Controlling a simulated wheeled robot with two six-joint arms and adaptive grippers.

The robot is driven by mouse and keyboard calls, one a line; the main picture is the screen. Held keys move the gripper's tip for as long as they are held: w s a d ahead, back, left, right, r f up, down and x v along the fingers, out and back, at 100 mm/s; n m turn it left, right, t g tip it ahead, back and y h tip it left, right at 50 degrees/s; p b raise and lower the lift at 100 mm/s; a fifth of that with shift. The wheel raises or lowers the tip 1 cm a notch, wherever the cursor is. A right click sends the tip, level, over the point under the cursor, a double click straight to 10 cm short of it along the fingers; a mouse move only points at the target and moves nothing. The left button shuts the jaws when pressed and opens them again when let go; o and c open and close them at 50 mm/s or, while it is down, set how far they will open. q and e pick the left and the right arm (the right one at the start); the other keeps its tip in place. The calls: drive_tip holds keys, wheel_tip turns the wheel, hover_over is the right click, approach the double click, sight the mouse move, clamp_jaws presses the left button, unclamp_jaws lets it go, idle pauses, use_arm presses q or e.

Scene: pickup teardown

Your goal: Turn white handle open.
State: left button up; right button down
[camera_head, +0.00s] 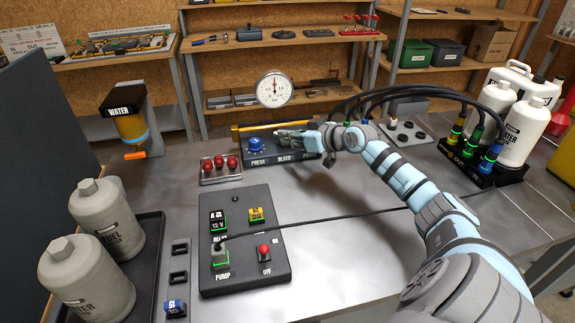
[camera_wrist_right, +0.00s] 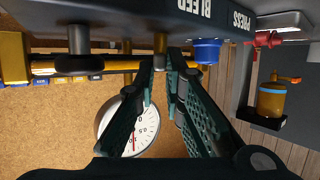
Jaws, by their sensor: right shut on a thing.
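My right gripper (camera_head: 292,134) reaches across the bench to the dark panel (camera_head: 253,158) marked PRESS and BLEED, at the BLEED station. In the right wrist view the two fingers (camera_wrist_right: 162,62) are closed together around a short fitting below the panel's lettering. The white handle is mostly hidden by the fingers, so its angle cannot be told. A blue knob (camera_head: 256,145) stands left of the gripper at PRESS; it also shows in the wrist view (camera_wrist_right: 206,52), apart from the fingers. My left gripper is not in view.
A round gauge (camera_head: 274,89) rises behind the panel, near the brass pipe (camera_wrist_right: 110,66). Black hoses (camera_head: 400,95) arch at right. The bench's front middle (camera_head: 350,265) is clear except for a thin cable.

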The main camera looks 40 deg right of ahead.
drive_tip(key=n+y+b, duration=0.1)
drive_tip(key=b, duration=0.1)
drive_tip(key=n+y+b, duration=0.1)
drive_tip(key=y+b, duration=0.1)
drive_tip(key=shift+w+d+f+n+g, duration=0.1)
drive_tip(key=shift+d+f+n+g, duration=0.2)
drive_tip(key=shift+d+f+g, duration=0.1)
drive_tip(key=shift+r+n+y+b, duration=0.15)
drive_tip(key=shift+n+y+b, duration=0.15)
drive_tip(key=shift+b, duration=0.1)
use_arm(q)
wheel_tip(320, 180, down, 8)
drive_tip(key=shift+b, duration=0.35)
use_arm(e)
drive_tip(key=shift+w+d+r+n+g+y, duration=0.1)
drive_tip(key=shift+w+d+n+g+y, duration=0.1)
drive_tip(key=shift+n+g+y, duration=0.5)
drive_tip(key=shift+s+n+y, duration=0.1)
drive_tip(key=shift+n+y, duration=0.2)
drive_tip(key=shift+y, duration=0.1)
drive_tip(key=c, duration=1.7)
unclamp_jaws()
